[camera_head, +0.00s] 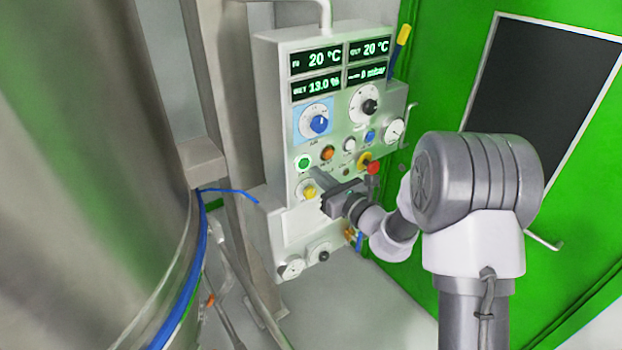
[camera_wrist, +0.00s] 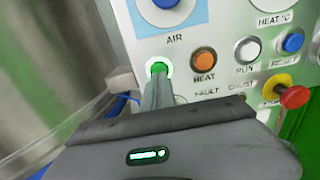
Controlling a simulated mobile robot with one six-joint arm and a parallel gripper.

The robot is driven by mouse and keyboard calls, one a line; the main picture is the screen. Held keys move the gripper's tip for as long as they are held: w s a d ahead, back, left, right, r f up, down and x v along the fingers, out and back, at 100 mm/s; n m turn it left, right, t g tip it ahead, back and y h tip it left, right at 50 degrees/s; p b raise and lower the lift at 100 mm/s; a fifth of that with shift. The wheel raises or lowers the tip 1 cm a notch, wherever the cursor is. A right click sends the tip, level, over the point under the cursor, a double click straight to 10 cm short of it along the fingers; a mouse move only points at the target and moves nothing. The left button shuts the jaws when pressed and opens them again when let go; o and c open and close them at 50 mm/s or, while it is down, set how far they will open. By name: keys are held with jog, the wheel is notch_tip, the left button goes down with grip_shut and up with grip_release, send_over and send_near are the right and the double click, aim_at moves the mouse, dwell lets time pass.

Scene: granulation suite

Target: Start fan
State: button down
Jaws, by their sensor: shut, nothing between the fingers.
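Any label under the button is hidden by the fingers.
A white RUN button (camera_wrist: 247,50), a blue RESET button (camera_wrist: 292,42) and a red mushroom button on yellow (camera_wrist: 293,97) sit to the right. The panel displays (camera_head: 325,59) read 20 °C, 13.0 % and 0 mbar. A large steel vessel (camera_head: 90,180) stands left.

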jog(key=v, duration=1)
jog(key=shift+s+d, duration=0.2)
jog(key=shift+s, duration=0.1)
